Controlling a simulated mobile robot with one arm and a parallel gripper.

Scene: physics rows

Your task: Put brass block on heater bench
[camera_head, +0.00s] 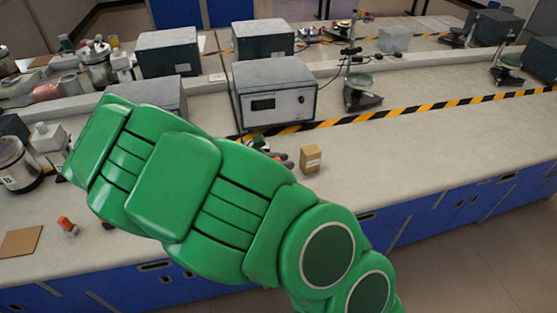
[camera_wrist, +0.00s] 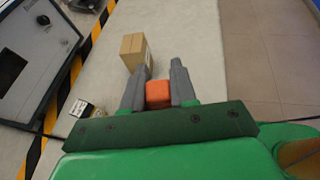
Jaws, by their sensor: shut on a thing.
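In the wrist view my gripper (camera_wrist: 158,92) has its two grey fingers on either side of a small orange block (camera_wrist: 158,96) and is shut on it. I cannot tell from its colour whether this is the brass block. In the head view my green arm hides most of the gripper (camera_head: 283,158), and only dark fingertips show beyond it. The block is held over or at the pale bench (camera_head: 430,145); its height is unclear. I cannot tell which part is the heater bench.
A tan box (camera_head: 310,158) stands just beyond my fingertips, also in the wrist view (camera_wrist: 135,50). A grey instrument (camera_head: 275,95) with a display stands behind, beside yellow-black tape (camera_head: 405,112). A small labelled item (camera_wrist: 82,108) lies near the tape. The bench right of the box is clear.

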